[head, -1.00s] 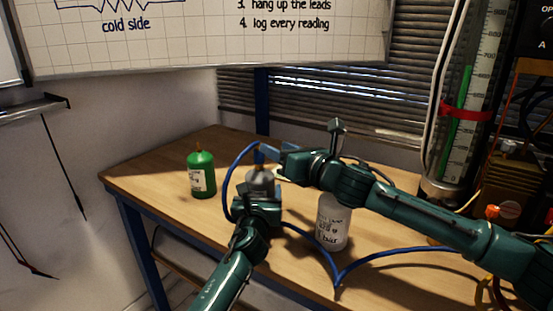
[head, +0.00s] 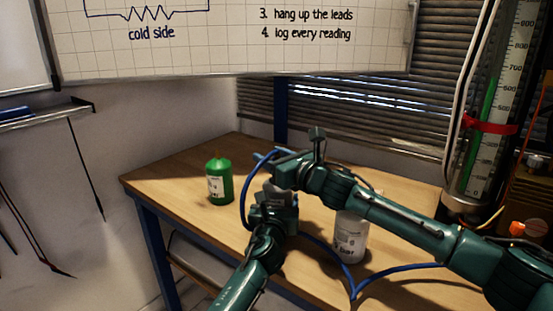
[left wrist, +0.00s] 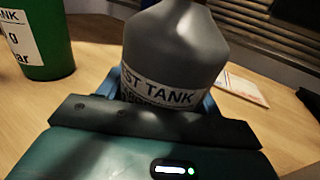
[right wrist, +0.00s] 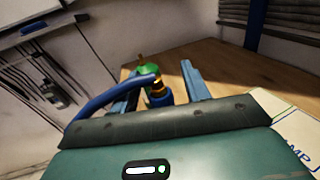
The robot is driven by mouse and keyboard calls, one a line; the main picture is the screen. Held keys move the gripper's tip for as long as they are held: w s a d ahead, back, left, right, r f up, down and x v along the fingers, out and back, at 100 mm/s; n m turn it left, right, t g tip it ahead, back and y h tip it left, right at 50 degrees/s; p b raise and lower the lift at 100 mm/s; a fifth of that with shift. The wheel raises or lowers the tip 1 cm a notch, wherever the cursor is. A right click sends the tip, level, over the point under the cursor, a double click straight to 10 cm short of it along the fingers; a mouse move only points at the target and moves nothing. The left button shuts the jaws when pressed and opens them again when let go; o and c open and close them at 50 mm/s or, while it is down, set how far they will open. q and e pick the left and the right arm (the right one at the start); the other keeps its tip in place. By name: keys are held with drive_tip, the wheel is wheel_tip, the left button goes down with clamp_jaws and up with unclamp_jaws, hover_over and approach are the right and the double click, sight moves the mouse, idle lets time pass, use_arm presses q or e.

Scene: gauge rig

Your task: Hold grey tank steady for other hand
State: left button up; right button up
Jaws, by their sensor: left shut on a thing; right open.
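The grey tank (left wrist: 175,50) with a "TEST TANK" label stands upright in the left wrist view. My left gripper (head: 277,197) is shut on its body, a blue finger on each side. In the head view the tank is mostly hidden behind my grippers. My right gripper (head: 262,158) is open, above and close to the tank. In the right wrist view a blue hose (right wrist: 105,98) with a brass fitting (right wrist: 158,90) lies between its open fingers (right wrist: 160,90). Whether the fitting touches the tank is hidden.
A green tank (head: 219,182) stands on the wooden table (head: 165,180) left of my grippers. The blue hose loops across the table. A tall gauge column (head: 487,110) stands at the right.

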drive_tip(key=shift+c, duration=0.5)
clamp_jaws()
